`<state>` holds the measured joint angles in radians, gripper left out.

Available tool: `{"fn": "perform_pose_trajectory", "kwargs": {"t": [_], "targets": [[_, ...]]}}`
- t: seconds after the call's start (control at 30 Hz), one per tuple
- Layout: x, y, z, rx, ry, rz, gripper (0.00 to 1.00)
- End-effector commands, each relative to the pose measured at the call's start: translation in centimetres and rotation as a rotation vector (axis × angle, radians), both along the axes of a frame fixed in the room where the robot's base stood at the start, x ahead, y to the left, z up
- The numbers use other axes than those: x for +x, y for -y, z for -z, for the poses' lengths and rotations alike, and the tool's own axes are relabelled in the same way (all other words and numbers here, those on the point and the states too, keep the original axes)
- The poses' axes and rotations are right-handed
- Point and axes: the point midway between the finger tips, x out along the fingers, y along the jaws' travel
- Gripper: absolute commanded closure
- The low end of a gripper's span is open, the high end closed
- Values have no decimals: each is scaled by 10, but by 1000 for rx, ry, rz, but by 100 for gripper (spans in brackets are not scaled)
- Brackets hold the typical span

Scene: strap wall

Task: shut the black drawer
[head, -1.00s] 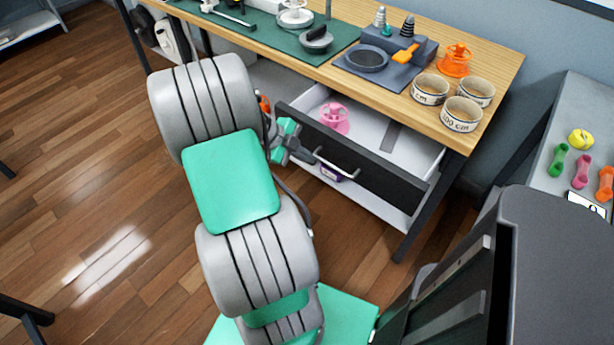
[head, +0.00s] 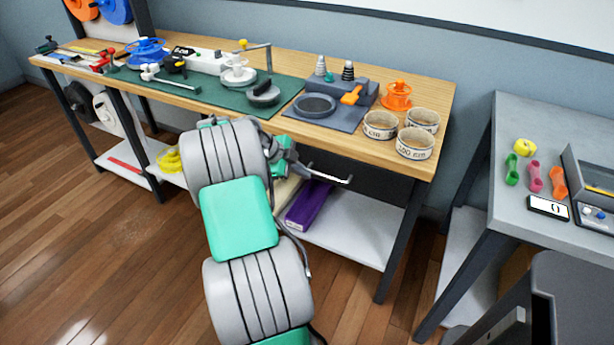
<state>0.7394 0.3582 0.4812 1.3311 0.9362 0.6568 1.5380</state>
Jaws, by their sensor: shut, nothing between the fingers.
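The black drawer (head: 378,185) is under the right part of the wooden workbench. Its dark front sits up under the bench top, and its inside does not show. Its pale bar handle (head: 334,178) sticks out from the front. My gripper (head: 298,168) is at the left part of the drawer front, close to the left end of the handle. It is shut with nothing visible in it. My arm partly hides the fingers and the drawer's left side, and I cannot tell whether they touch the front.
The bench top (head: 445,95) carries tape rolls (head: 415,144), an orange spool (head: 397,95) and a grey tray (head: 325,112). A purple box (head: 308,204) lies on the white shelf (head: 345,238) below. A grey table (head: 545,110) stands at the right. Floor at the left is clear.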

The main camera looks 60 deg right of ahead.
Motion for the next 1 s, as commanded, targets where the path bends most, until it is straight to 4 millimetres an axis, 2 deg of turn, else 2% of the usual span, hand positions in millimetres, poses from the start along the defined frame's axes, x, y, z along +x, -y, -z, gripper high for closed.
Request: {"fn": "perform_pose_trajectory", "kwargs": {"t": [0.4,0.53,0.63,0.7,0.8,1.0], "targets": [[-1,4,-2,-14,6,-1,100],[-1,-13,5,-12,5,-1,100],[-1,-38,12,-9,4,-1,100],[8,-49,-12,-10,8,-2,100],[19,-63,-34,-7,5,-1,100],[33,-84,-64,-5,3,3,100]]}}
